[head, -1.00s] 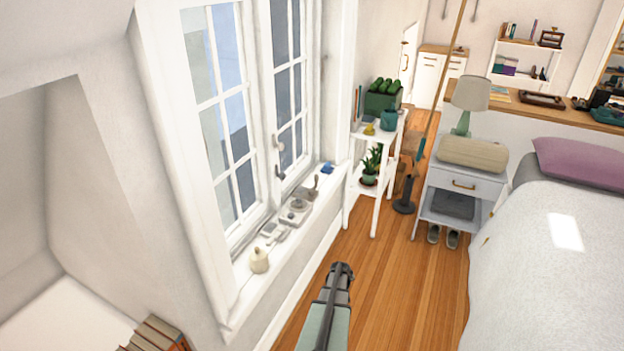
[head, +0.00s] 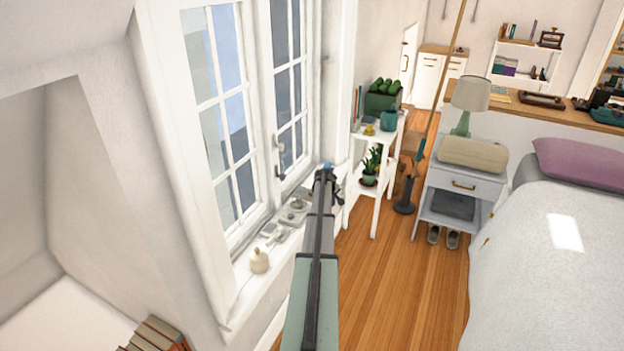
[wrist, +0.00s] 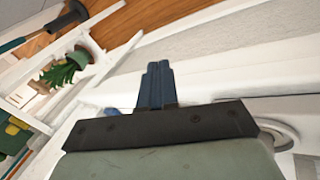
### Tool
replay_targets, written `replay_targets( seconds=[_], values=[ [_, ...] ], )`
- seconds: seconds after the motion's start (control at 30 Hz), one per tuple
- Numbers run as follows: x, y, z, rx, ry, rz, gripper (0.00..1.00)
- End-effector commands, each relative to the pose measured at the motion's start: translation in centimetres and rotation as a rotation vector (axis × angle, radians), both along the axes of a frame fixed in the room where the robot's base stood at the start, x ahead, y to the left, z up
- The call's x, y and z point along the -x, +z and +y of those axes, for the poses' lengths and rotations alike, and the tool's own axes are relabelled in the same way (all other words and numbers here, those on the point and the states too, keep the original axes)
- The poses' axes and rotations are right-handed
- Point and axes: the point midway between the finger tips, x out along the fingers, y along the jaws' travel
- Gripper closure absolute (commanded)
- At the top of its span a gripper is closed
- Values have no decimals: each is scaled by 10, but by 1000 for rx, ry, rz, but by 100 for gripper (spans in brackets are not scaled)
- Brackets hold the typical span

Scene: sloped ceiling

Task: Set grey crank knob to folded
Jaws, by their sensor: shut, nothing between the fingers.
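A grey device (head: 292,213) with a round dial-like part sits on the white windowsill in the head view. Its right part, where a crank knob stood in the earlier frame, is now hidden behind my arm. My gripper (head: 325,178) is over the far part of the sill, its fingertips hard to make out there. In the wrist view my gripper's dark blue fingers (wrist: 156,84) are shut together and empty. A grey round part (wrist: 281,134) shows at the right beside the gripper body; I cannot tell if it belongs to the device.
A small cream pot (head: 259,260) stands at the near end of the sill. A small blue object (wrist: 112,112) lies by the gripper. The window (head: 235,110) rises left. A white plant shelf (head: 376,200) stands beyond; the wood floor (head: 390,285) is open.

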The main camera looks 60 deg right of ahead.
Motion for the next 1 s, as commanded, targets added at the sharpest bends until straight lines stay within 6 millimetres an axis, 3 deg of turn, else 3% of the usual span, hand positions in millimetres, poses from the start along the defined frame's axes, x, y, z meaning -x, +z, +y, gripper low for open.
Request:
replay_targets(
  seconds=[0.03,0.2,0.4,0.5,0.7,1.0],
  values=[
    [-19,18,-10,-4,20,11,100],
    [-66,71,-21,-32,75,56,100],
    [-107,121,-24,-58,122,94,100],
    [-119,136,-24,-66,136,106,100],
    [-128,150,-23,-74,149,117,100],
    [-128,150,-23,-74,149,117,100]
  ],
)
